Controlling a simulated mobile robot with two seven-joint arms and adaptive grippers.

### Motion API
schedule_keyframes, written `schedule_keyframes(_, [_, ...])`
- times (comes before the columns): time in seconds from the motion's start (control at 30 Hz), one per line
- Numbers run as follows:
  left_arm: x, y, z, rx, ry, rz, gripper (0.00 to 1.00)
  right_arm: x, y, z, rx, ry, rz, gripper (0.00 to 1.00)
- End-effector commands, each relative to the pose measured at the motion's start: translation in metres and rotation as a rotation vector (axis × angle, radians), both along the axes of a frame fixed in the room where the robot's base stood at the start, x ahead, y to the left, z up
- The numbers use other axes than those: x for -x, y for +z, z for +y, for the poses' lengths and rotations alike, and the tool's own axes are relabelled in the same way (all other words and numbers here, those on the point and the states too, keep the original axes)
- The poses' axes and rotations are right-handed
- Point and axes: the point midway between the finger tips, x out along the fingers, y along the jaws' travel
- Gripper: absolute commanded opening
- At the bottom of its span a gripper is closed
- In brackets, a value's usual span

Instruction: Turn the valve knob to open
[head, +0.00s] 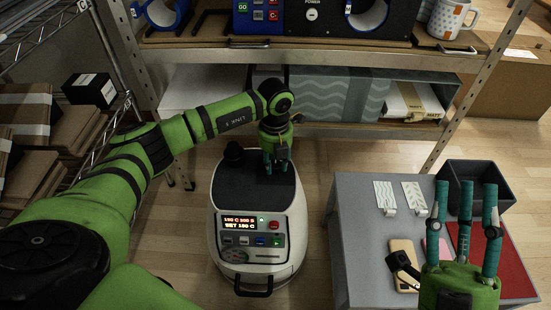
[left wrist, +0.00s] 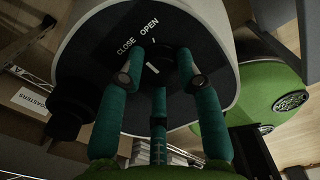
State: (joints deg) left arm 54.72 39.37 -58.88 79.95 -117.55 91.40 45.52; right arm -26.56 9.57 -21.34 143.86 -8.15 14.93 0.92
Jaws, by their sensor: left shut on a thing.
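A white machine (head: 222,212) with a dark top stands on the floor. The valve knob (left wrist: 153,66) is a dark knob with a white line on that top, partly covered by my fingers in the left wrist view. White words CLOSE and OPEN are printed beside it, and the line points between the fingers. My left gripper (head: 277,165) reaches down from above, with its three teal fingers shut around the knob; it also shows in the left wrist view (left wrist: 157,78). In the head view the fingers hide the knob. My right gripper (head: 466,205) is open and empty, fingers up, at the lower right.
A black knob or cap (head: 234,153) rises from the machine's top, left of my left gripper. A grey table (head: 352,240) at the right holds a dark bin (head: 480,178), a phone-like item and a red mat. A metal shelf (head: 445,115) stands behind, a wire rack at the left.

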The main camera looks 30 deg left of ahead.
Motion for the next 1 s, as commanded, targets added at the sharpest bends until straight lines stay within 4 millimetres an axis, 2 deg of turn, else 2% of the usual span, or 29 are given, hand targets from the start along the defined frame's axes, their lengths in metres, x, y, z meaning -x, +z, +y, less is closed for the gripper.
schedule_keyframes(0.03, [0.005, -0.002, -0.002, 0.002, -0.046, 0.019, 0.02, -0.006, -0.004, -0.001, 0.012, -0.010, 0.039, 0.40])
schedule_keyframes(0.2, [0.006, -0.003, -0.001, 0.001, -0.190, 0.020, 0.02, -0.023, -0.023, -0.004, 0.049, -0.035, 0.157, 0.40])
schedule_keyframes(0.5, [0.006, -0.004, -0.001, 0.002, -0.378, 0.022, 0.02, -0.037, -0.045, -0.007, 0.082, -0.058, 0.277, 0.40])
schedule_keyframes(1.0, [0.007, -0.005, 0.000, 0.003, -0.471, 0.024, 0.02, -0.042, -0.054, -0.009, 0.097, -0.067, 0.324, 0.40])
